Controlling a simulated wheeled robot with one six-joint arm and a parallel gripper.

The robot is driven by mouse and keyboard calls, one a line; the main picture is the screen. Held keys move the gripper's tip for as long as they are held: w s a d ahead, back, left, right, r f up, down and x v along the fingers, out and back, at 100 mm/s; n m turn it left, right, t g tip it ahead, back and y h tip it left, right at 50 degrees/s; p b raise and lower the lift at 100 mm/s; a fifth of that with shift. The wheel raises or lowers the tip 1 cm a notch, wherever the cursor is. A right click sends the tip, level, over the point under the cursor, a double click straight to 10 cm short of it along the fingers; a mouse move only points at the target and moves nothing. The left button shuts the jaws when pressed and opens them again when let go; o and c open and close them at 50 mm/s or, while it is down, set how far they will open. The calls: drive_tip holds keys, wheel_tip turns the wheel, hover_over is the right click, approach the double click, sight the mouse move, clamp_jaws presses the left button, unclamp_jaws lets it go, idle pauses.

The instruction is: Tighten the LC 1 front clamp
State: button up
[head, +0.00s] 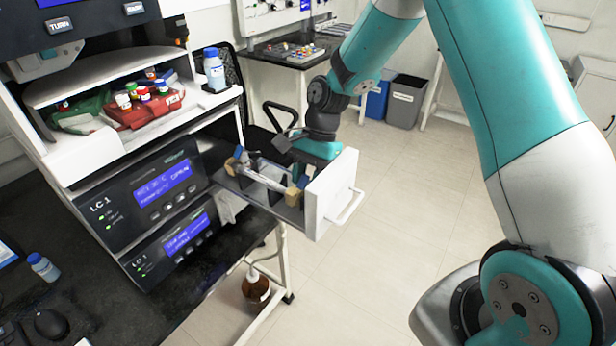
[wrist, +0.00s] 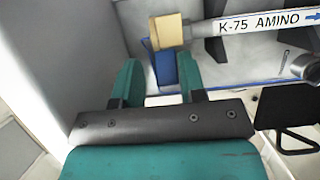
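The LC 1 unit (head: 150,195) has its drawer pulled out, with a white front (head: 330,190). A column lies in the drawer (head: 262,178). In the wrist view the column (wrist: 262,25) reads "K-75 AMINO" and has a tan end fitting (wrist: 167,31). A blue clamp piece (wrist: 163,69) stands just below that fitting. My gripper (wrist: 163,78) has its two teal fingers apart, one on each side of the blue piece in the picture. I cannot tell whether they touch it.
A second unit (head: 178,245) sits under the first. A shelf above holds a red rack of vials (head: 145,105), and a blue-capped bottle (head: 214,70) stands beside it. A brown bottle (head: 256,287) stands low under the bench. The floor right of the drawer is clear.

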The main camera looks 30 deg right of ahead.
drive_tip(key=shift+f, duration=0.1)
drive_tip(key=v, duration=1.7)
drive_tip(key=shift+w+r, duration=0.2)
drive_tip(key=shift+r, duration=0.05)
